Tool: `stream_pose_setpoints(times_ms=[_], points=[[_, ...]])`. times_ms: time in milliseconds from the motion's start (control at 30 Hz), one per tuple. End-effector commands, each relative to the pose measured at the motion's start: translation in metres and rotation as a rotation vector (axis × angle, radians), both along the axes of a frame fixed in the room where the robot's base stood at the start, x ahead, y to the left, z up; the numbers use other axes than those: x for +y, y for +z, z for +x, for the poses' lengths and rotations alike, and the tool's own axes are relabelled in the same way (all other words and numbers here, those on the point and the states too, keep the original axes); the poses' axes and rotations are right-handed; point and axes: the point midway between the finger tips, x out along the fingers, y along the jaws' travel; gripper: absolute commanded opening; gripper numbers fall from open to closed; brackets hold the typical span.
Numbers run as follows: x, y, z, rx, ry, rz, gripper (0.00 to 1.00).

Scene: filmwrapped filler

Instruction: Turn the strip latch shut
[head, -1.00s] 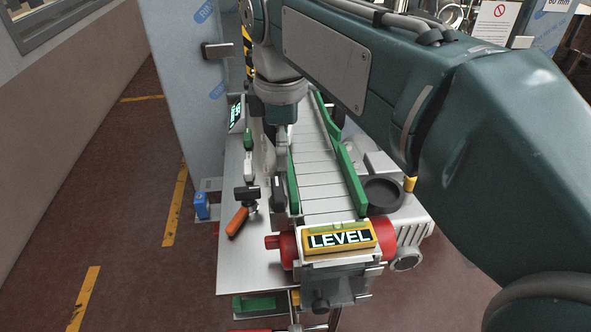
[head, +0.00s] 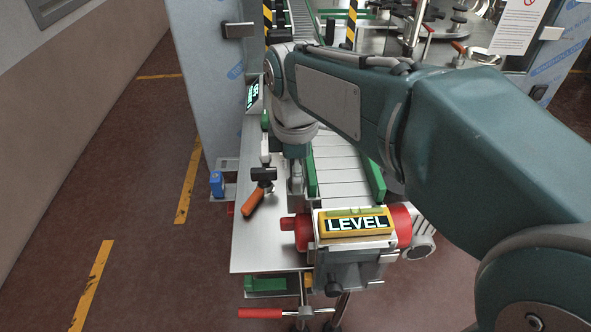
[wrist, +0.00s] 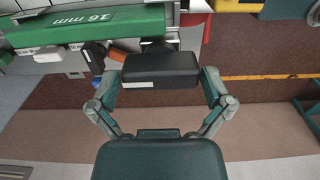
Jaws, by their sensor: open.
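A dark block (wrist: 160,70), possibly the strip latch's handle, lies between the fingers of my gripper (wrist: 160,82) in the wrist view. The fingers are spread, one near each end of the block; I cannot tell whether they touch it. A green rail marked "16 mm" (wrist: 90,26) runs just beyond the block on the left. In the head view my arm hides most of the gripper, and I cannot make out the latch or its angle.
A yellow "LEVEL" block (head: 355,222) sits at the near end of the white slatted conveyor (head: 338,165). A blue item (head: 217,184) stands left of the bench. The floor to the left is clear.

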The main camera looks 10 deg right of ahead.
Motion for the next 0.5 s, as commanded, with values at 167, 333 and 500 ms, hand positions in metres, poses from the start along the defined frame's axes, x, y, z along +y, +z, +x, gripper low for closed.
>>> stream_pose_setpoints(times_ms=[167, 333, 500], points=[[-0.0005, -0.0001, 0.0001, -0.001, -0.001, 0.001, 1.00], [-0.0011, 0.0002, 0.0002, -0.001, -0.001, 0.001, 0.42], [-0.0008, 0.0001, 0.0004, -0.001, -0.001, 0.000, 0.42]])
